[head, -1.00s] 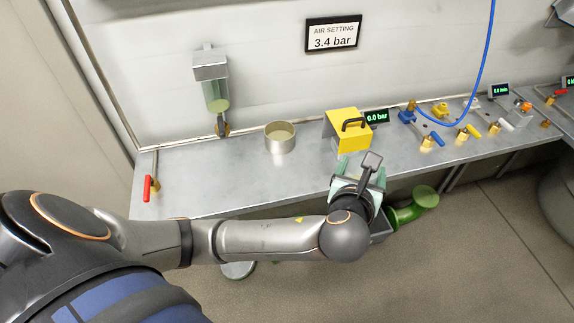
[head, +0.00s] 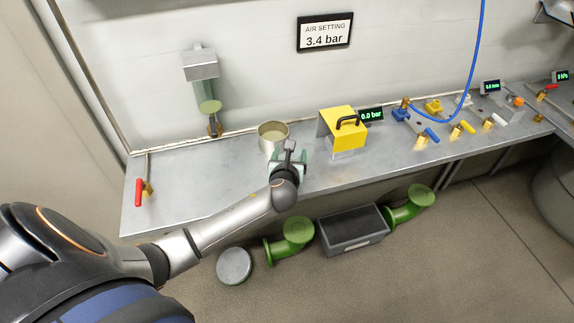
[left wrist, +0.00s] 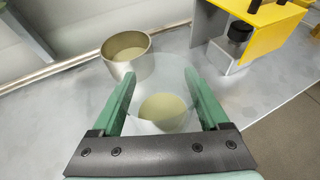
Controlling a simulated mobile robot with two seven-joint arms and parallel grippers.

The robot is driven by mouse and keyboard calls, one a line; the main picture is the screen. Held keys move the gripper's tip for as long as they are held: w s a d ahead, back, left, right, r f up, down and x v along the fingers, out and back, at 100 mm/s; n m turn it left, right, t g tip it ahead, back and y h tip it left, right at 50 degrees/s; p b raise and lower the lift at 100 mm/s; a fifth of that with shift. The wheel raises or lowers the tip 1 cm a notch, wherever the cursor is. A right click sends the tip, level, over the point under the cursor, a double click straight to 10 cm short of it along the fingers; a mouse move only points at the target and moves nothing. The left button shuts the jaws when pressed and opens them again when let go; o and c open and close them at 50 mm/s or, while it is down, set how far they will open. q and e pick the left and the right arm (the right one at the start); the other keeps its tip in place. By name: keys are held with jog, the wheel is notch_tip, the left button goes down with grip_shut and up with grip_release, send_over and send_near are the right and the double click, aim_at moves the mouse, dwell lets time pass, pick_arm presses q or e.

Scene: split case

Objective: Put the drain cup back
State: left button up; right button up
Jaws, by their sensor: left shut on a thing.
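My left gripper (head: 288,162) is over the bench, just in front of and right of the round metal pot (head: 273,148). In the left wrist view, its green fingers (left wrist: 160,85) are shut on a clear cup (left wrist: 176,82) with a yellowish patch at its bottom. The cup is hard to make out in the head view. The pot, with yellowish contents, also shows beyond the left finger in the left wrist view (left wrist: 112,68). A grey wall unit (head: 200,66) with a greenish lower part (head: 207,95) hangs at the left. My right gripper is not in view.
A yellow cover with a black handle (head: 338,122) stands right of the gripper. A red-handled valve (head: 138,192) is at the bench's left end. Green pipe elbows (head: 294,232) and a dark bin (head: 352,243) are on the floor.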

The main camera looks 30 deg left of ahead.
pick_arm(q)
jog(key=shift+w+a+f, duration=0.3)
jog(key=shift+a+f, duration=0.1)
jog(key=shift+f, duration=0.2)
jog(key=shift+w+a+f, duration=0.25)
jog(key=shift+a+f, duration=0.15)
jog(key=shift+f, duration=0.15)
jog(key=shift+f+b, duration=0.65)
jog(key=shift+f, duration=0.95)
jog(key=shift+f, duration=0.1)
